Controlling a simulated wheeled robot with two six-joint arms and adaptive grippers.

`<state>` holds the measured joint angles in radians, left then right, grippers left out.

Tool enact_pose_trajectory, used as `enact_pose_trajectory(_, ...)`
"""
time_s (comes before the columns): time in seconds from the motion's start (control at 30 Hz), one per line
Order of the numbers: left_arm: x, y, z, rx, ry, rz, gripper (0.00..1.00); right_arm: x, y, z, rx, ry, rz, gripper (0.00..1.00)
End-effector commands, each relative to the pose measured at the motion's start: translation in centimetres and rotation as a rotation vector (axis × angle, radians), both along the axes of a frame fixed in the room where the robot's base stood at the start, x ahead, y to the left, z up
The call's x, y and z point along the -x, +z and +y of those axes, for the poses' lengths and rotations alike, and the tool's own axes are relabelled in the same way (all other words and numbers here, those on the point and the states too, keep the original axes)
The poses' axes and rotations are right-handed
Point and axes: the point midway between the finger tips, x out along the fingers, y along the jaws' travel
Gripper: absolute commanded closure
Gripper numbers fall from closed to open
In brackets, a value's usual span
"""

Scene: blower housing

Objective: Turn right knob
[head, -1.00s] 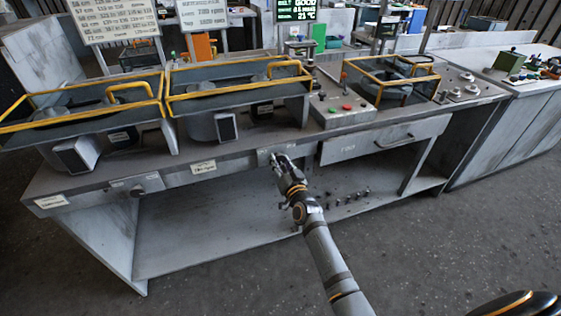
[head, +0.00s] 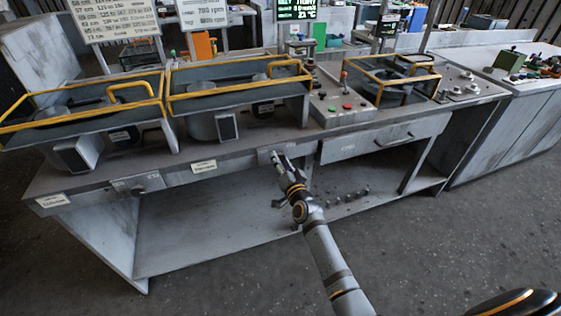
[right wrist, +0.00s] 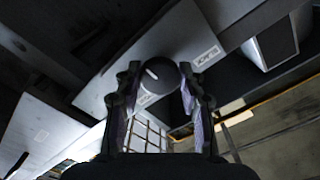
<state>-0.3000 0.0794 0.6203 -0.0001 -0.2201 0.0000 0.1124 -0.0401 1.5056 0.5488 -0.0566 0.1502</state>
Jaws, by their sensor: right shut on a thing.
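The right knob (right wrist: 160,76) is a round dark grey knob with a short white mark, which looks slanted in the right wrist view. It sits on a light metal panel on the bench's front edge. My right gripper (right wrist: 158,98) has its two fingers on either side of the knob and is shut on it. In the head view my right gripper (head: 279,161) reaches the front panel (head: 265,155) below the bench top and hides the knob. Another knob (head: 138,190) is on the front panel further left. My left gripper is not in view.
Two yellow-railed blower housings (head: 240,88) stand on the bench top. A control box (head: 340,108) with red and green buttons is right of them. A drawer (head: 385,138) is right of my gripper. Small parts lie on the lower shelf (head: 200,235). The floor in front is clear.

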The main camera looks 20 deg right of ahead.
Motion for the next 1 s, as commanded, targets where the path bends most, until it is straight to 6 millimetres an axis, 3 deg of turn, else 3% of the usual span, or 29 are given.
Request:
enact_pose_trajectory(0.07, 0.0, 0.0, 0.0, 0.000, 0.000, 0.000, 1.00, 0.0, 0.0, 0.0, 0.001, 0.000, 0.000, 0.92)
enact_pose_trajectory(0.1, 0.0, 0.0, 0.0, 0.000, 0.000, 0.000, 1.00, 0.0, 0.0, 0.0, 0.001, 0.000, 0.000, 0.59)
enact_pose_trajectory(0.27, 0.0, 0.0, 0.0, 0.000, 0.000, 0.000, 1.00, 0.0, 0.0, 0.0, 0.002, 0.000, 0.000, 0.38)
enact_pose_trajectory(0.57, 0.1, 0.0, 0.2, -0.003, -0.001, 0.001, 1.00, 0.1, 0.0, 0.0, 0.002, 0.000, 0.000, 0.37)
enact_pose_trajectory(0.67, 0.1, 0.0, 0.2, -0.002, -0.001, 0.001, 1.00, 1.0, -0.1, 0.0, 0.002, 0.000, 0.001, 0.37)
enact_pose_trajectory(1.0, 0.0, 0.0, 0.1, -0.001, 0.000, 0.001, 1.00, 8.8, -0.2, -0.3, 0.000, -0.001, 0.003, 0.37)
